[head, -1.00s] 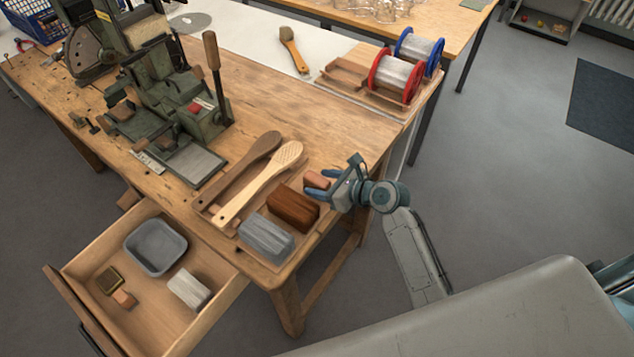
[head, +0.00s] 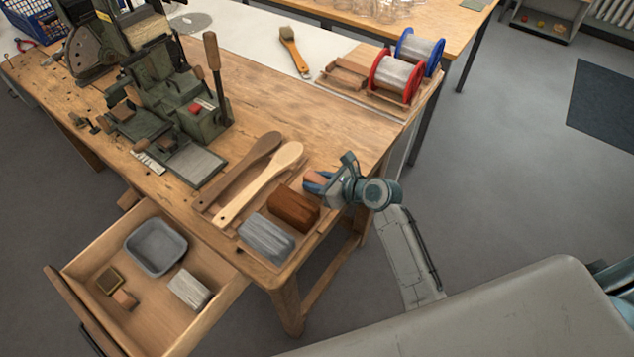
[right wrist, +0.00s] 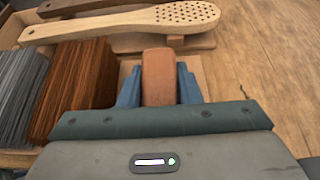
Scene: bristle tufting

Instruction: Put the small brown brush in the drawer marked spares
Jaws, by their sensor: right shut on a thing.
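The small brown brush (head: 314,177) is a reddish-brown block at the right end of the row on the workbench. My right gripper (head: 317,183) is shut on it. In the right wrist view the brush (right wrist: 158,75) stands between the two blue fingers (right wrist: 158,88); its bristles are hidden. An open wooden drawer (head: 208,318) juts out below the bench at lower left; no spares marking is readable. My left gripper is out of view.
Beside the held brush lie a brown bristle block (head: 292,207), a grey block (head: 266,236) and two wooden paddles. The drawer holds a grey tray (head: 155,247), a pale block (head: 189,289) and two small pieces. A green machine (head: 170,110) stands at the back left.

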